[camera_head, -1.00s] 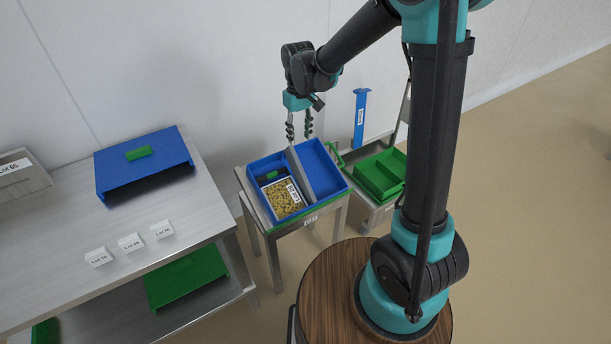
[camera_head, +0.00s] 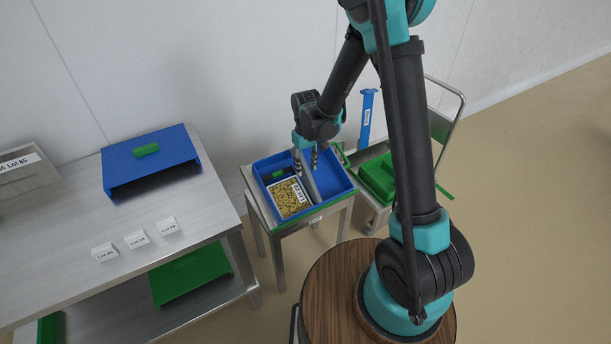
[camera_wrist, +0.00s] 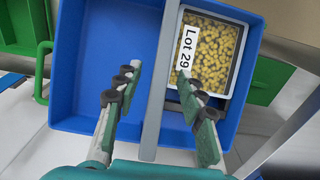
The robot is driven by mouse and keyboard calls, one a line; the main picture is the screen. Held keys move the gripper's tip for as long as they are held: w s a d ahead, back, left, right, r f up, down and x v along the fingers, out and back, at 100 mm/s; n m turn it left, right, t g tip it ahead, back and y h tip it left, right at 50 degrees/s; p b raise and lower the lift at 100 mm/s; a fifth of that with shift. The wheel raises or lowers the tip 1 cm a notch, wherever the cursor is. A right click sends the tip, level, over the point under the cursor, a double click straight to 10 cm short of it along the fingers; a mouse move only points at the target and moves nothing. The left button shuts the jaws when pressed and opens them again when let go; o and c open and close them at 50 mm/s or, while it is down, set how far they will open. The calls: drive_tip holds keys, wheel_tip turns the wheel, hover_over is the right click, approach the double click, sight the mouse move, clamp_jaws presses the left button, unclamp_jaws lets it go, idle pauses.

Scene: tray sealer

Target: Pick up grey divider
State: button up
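The grey divider (camera_head: 313,189) stands across the blue bin (camera_head: 341,189) and splits it in two. It shows as a grey bar (camera_wrist: 156,110) in the wrist view. My gripper (camera_head: 306,168) is above the divider, pointing down. In the wrist view my gripper (camera_wrist: 159,78) is open, with one finger over each side of the divider and a visible gap on both sides. Whether the fingertips are below the divider's top edge I cannot tell.
A tray of yellowish pieces labelled Lot 29 (camera_wrist: 212,55) fills one compartment, close beside one finger. The other compartment (camera_wrist: 95,60) looks empty. Green trays (camera_head: 378,178) and an upright blue part (camera_head: 367,122) stand to the right. A steel table (camera_head: 70,225) is at left.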

drive_tip(key=shift+f, duration=1.05)
drive_tip(key=shift+c, duration=0.5)
clamp_jaws()
